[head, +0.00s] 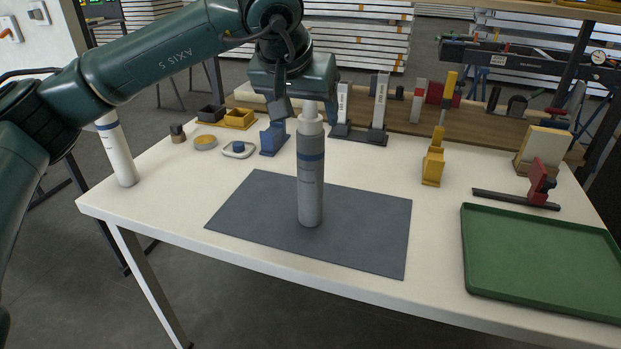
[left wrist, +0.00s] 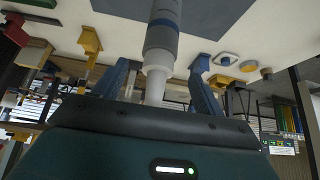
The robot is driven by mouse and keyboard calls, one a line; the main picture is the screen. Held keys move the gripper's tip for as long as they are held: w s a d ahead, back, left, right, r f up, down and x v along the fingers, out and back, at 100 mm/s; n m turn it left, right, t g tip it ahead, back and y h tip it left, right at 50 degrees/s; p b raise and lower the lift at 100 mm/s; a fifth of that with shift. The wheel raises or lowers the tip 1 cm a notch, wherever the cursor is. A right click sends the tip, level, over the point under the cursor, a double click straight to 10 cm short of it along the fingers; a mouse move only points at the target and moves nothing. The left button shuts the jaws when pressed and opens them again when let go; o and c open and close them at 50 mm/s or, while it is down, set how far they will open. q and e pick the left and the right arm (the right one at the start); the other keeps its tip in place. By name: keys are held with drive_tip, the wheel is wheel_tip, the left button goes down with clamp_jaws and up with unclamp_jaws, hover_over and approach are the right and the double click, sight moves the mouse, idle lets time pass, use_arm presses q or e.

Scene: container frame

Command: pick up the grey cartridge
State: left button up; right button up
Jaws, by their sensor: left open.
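The grey cartridge (head: 311,185), with a blue band and a pale nozzle end, stands upright on the dark grey mat (head: 370,225) in the head view. My left gripper (head: 306,106) is at its top, pointing down, with the blue fingers apart. In the left wrist view the pale nozzle of the cartridge (left wrist: 160,50) lies between the open fingers (left wrist: 162,86), with gaps at both sides. The gripper partly hides the cartridge's top in the head view. My right gripper is not in view.
A white cartridge (head: 116,150) stands at the table's left edge. A green tray (head: 470,265) lies at the right. Blue (head: 272,138) and yellow (head: 432,167) stands are behind the mat, with small containers at the back left. The front table strip is clear.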

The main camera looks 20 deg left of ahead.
sight(308, 117)
use_arm(q)
drive_tip(key=x, duration=0.3)
drive_tip(key=shift+d+f, duration=0.15)
clamp_jaws()
idle(0.6)
